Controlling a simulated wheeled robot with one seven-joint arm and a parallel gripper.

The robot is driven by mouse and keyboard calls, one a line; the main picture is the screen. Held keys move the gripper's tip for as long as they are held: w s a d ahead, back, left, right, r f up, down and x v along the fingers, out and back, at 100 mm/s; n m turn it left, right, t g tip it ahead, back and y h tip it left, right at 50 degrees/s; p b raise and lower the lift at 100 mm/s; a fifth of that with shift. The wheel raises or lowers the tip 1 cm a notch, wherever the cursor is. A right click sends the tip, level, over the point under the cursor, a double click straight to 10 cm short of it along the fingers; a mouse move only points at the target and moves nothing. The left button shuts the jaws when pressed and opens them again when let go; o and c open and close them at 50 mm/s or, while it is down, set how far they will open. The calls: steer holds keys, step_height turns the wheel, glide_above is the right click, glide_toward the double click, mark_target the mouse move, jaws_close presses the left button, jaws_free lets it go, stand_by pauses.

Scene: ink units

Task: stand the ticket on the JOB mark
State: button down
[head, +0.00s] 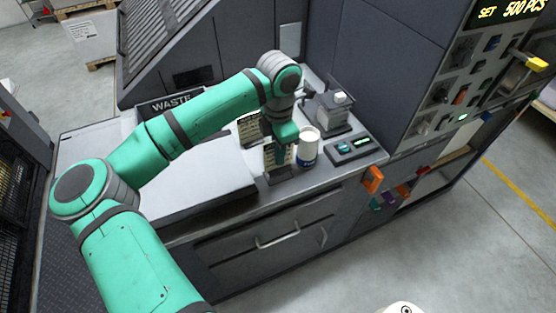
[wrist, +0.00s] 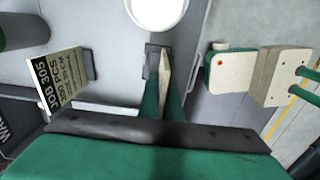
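The ticket (head: 269,156) is a cream printed card with a dark foot, low over the bench front beside a white canister. My gripper (head: 283,152) is over it from above, and a green finger covers the card's middle. In the wrist view the ticket (wrist: 165,72) shows edge-on between the fingers of my gripper (wrist: 163,90), which look shut on it. It looks upright; I cannot tell whether its foot touches the bench. I cannot make out a JOB mark on the bench. A second card (wrist: 62,82), printed JOB 305, stands apart to the left.
The white canister (head: 307,150) with a blue label stands close to the ticket's right. A small display unit (head: 350,148) and a grey device (head: 332,110) are further right. A WASTE bin (head: 170,103) is behind.

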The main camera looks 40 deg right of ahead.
steer(key=shift+w+d+f, duration=0.1)
steer(key=shift+w+f, duration=0.05)
steer(key=shift+f, duration=0.1)
steer(key=shift+w+f, duration=0.2)
steer(key=shift+f, duration=1.55)
steer(key=shift+f, duration=0.15)
steer(key=c, duration=2)
jaws_free()
step_height(320, 180, up, 12)
steer(key=shift+r, duration=0.15)
